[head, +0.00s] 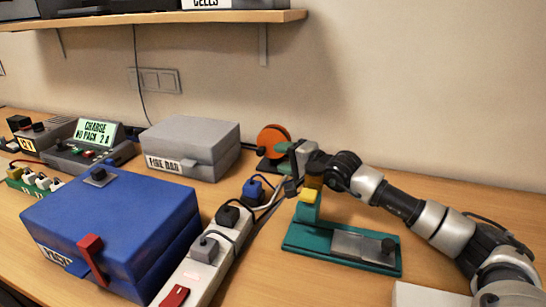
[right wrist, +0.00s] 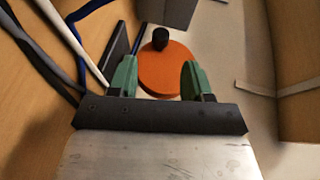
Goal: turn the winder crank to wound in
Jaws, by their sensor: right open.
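The winder shows as an orange disc (head: 270,139) at the back of the table, beside the grey box. In the right wrist view the disc (right wrist: 168,72) has a short black knob (right wrist: 160,38) near its edge, which I take for the crank handle. My right gripper (head: 284,147) is just to the right of the disc in the head view and partly overlaps it. In the right wrist view its green fingers (right wrist: 158,76) are apart with nothing between them, and the disc lies beyond. Whether they touch it is unclear. My left gripper is not in view.
A teal stand (head: 300,238) with a yellow block (head: 308,196) is below my right arm. A power strip (head: 205,262) with plugs and cables runs beside the blue box (head: 110,215). A grey box (head: 192,135) is left of the winder. A shelf (head: 150,19) overhangs the back left.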

